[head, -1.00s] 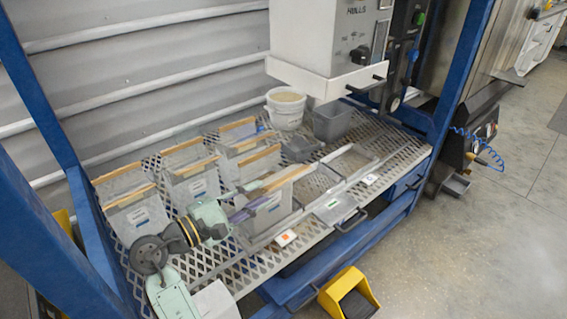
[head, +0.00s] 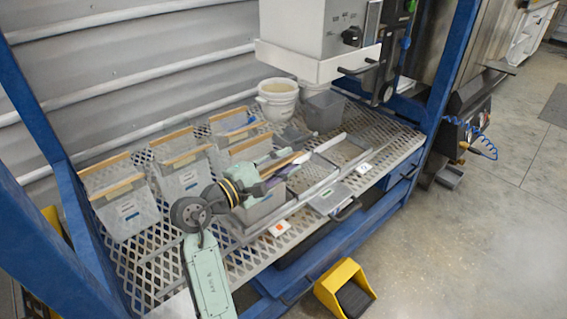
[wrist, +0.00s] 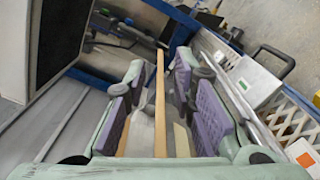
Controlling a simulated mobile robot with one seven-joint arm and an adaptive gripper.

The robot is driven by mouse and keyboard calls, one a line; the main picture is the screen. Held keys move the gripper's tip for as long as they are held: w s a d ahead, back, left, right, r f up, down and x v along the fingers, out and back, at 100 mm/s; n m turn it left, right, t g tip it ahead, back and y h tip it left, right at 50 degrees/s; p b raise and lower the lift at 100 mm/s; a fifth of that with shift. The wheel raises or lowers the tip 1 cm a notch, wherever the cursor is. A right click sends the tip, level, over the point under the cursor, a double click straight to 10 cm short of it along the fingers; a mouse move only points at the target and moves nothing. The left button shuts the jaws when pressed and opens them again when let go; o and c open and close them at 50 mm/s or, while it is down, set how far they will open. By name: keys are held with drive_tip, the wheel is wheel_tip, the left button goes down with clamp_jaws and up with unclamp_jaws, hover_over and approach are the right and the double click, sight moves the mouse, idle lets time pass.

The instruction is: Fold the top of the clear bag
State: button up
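A clear bag (head: 262,208) stands on the mesh table at the front right of the bag group, partly hidden behind my arm. Its tan top strip (head: 284,163) runs beside my gripper (head: 278,172). In the wrist view, a long tan strip (wrist: 160,100) lies between the two purple-padded fingers of my gripper (wrist: 162,100), with gaps on both sides. A second, shorter tan strip (wrist: 181,140) shows nearer the right finger. My gripper is open and does not appear to press on either strip.
Several other clear bags (head: 125,207) with tan strips stand to the left and behind. A white bucket (head: 278,100) and grey bin (head: 323,110) stand at the back. A small scale (head: 330,198) sits at the right.

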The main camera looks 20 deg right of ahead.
drive_tip(key=shift+c, duration=0.3)
clamp_jaws()
drive_tip(key=shift+r+p, duration=0.15)
drive_tip(key=shift+p, duration=0.15)
